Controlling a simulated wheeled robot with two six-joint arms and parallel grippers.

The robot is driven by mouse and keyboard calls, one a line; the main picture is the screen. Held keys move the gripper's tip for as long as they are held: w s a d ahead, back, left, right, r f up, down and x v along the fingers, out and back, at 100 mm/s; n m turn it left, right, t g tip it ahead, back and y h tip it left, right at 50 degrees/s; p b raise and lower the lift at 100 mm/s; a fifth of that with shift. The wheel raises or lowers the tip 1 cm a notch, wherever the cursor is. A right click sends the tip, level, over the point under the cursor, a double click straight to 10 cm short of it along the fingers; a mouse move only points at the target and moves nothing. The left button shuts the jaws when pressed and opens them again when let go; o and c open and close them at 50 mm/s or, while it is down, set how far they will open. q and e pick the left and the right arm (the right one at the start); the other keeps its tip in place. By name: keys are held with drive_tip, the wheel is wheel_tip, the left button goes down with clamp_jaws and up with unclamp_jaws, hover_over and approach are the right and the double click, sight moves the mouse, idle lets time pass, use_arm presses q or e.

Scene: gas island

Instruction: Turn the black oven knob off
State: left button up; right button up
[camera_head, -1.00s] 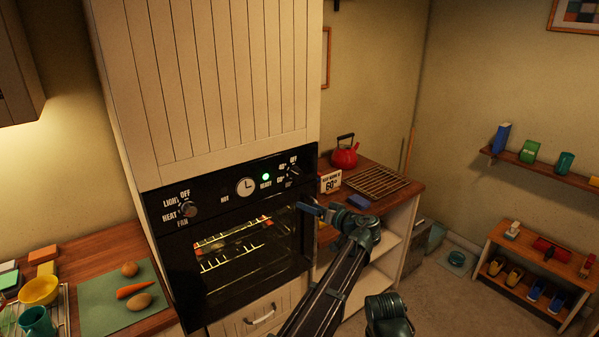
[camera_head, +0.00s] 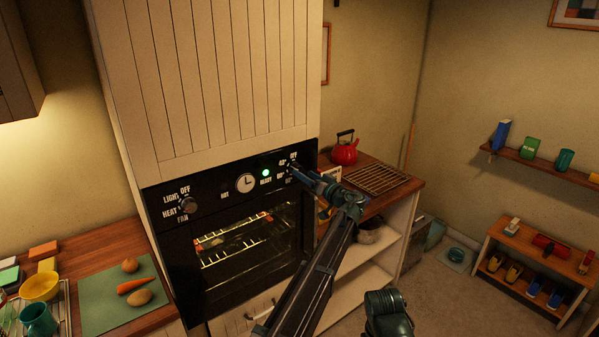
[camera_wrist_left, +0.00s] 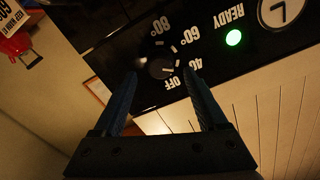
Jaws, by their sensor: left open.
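The black oven panel (camera_head: 222,190) carries a dark temperature knob (camera_wrist_left: 160,68) marked OFF, 40°, 60° and 80°. Its pointer is too dark and small to read surely. In the head view my left gripper (camera_head: 293,169) mostly covers this knob at the panel's right end. In the left wrist view the open blue fingers of my left gripper (camera_wrist_left: 159,75) lie one on each side of the knob. I cannot tell whether they touch it. A second knob (camera_head: 188,205), marked OFF, LIGHT, HEAT and FAN, sits at the panel's left. My right gripper is not in view.
The green READY light (camera_head: 265,172) is lit beside the clock (camera_head: 245,184). The oven window (camera_head: 245,245) glows over lit racks. A red kettle (camera_head: 344,150) and a wire rack (camera_head: 376,180) stand on the right counter. A green board (camera_head: 118,295) with vegetables lies left.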

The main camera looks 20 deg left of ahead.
sight(299, 170)
use_arm(q)
drive_tip(key=shift+x, duration=2.1)
clamp_jaws()
